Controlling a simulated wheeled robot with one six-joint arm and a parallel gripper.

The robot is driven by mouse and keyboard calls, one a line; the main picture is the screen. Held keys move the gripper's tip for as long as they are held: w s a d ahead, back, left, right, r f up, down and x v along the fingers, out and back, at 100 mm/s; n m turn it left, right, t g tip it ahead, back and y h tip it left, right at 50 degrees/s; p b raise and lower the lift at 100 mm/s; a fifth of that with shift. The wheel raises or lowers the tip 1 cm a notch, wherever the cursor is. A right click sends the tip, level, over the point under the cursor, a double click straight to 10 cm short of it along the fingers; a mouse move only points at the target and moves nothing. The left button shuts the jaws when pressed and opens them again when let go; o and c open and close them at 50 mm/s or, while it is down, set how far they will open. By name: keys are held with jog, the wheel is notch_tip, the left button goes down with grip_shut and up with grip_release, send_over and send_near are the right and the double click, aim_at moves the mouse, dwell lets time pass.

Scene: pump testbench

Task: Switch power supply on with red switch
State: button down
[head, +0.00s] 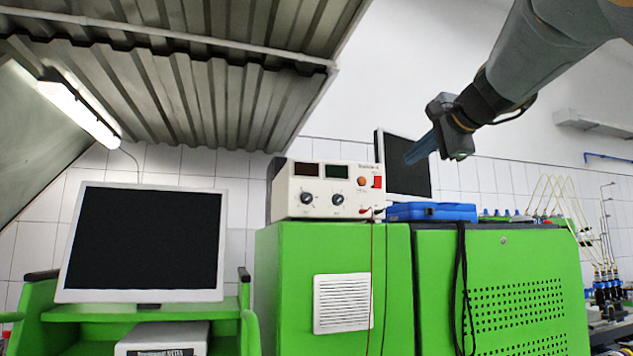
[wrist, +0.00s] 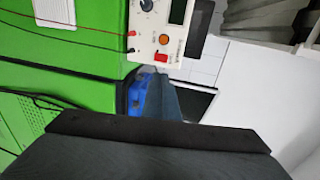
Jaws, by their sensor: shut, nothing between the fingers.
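The white power supply (head: 320,203) stands on top of a green cabinet. Its front has two dark displays, two black knobs and an orange round light. The red switch (head: 377,182) is at the right end of its front. In the wrist view the power supply (wrist: 147,32) shows rotated, with the red switch (wrist: 161,57) near its lower edge. My gripper (head: 409,159) is shut and empty, in the air right of and a little higher in the picture than the switch. In the wrist view its fingers (wrist: 160,78) point toward the switch, apart from it in the picture.
A blue case (head: 432,212) lies on the green cabinet (head: 285,260) right of the power supply. A dark monitor (head: 408,180) stands behind. Red and black leads hang down the cabinet front. Another monitor (head: 140,240) stands at the left. A corrugated canopy (head: 170,75) hangs above left.

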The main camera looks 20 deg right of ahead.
jog(key=shift+w, duration=0.1)
jog(key=p, duration=0.5)
send_near(379, 176)
jog(key=w, duration=0.1)
jog(key=w+f, duration=0.1)
jog(key=w, duration=0.2)
jog(key=shift+w+a+f, duration=0.1)
jog(key=shift+a+f, duration=0.05)
jog(key=shift+f, duration=0.25)
jog(key=shift+w+p, duration=0.45)
jog(key=shift+w, duration=0.5)
jog(key=shift+w+r, duration=0.3)
jog(key=shift+w, duration=0.15)
jog(key=shift+s, duration=0.45)
jog(key=s+r+b, duration=0.4)
jog(key=s+r, duration=0.1)
jog(key=s, duration=0.7)
jog(key=shift+d, duration=0.2)
